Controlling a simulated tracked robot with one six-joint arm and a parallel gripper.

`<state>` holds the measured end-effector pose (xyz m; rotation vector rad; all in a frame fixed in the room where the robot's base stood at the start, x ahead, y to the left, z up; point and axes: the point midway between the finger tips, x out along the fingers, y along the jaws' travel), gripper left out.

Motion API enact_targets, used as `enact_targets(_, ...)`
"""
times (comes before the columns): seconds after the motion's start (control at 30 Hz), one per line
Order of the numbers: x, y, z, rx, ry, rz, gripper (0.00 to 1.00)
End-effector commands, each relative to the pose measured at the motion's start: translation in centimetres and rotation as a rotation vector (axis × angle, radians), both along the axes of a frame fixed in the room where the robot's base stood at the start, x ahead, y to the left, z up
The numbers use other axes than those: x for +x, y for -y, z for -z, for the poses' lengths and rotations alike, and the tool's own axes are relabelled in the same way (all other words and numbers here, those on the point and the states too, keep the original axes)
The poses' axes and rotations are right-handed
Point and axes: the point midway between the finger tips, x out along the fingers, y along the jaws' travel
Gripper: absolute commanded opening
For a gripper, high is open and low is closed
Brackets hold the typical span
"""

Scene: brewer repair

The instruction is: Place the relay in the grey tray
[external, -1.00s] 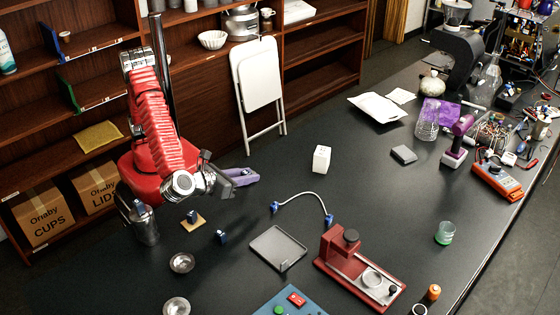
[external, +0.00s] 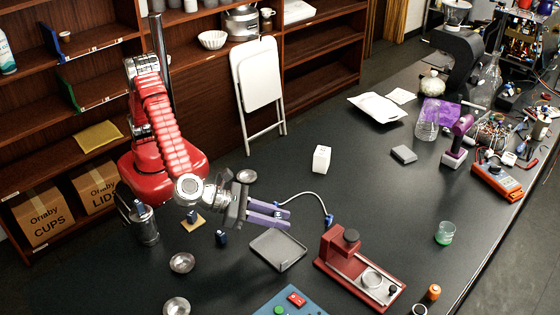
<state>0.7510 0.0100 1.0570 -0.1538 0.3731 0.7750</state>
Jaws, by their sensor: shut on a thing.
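The grey tray (external: 292,262) lies flat on the black table, in front of my gripper. My gripper (external: 285,218) has two purple fingers, which point right just beyond the tray's far left edge. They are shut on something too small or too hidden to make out. I cannot tell whether it is the relay. A small dark blue part (external: 221,238) stands on the table to the left of the tray. Another small blue part (external: 191,215) sits on a tan board. I cannot tell whether either is a relay. No part is visible in the tray.
A white cable (external: 313,195) with blue ends arches close behind my fingertips. A red-and-grey device (external: 350,262) stands right of the tray. Metal bowls (external: 182,263) stand at the left, with a small dish (external: 246,176) behind my gripper. A white carton (external: 321,158) stands farther back.

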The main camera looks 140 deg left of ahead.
Motion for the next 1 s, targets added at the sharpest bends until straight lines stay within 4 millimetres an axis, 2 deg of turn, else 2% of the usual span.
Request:
enact_targets(0.37, 0.0, 0.0, 0.3, -0.001, -0.001, 0.002, 0.01)
enact_targets(0.73, -0.1, 0.0, 5.5, 0.000, -0.002, 0.002, 0.01)
enact_targets(0.83, 0.0, 0.0, 6.3, 0.000, -0.001, 0.001, 0.01)
enact_targets(1.0, 0.0, 0.0, 6.3, -0.001, 0.001, 0.001, 0.01)
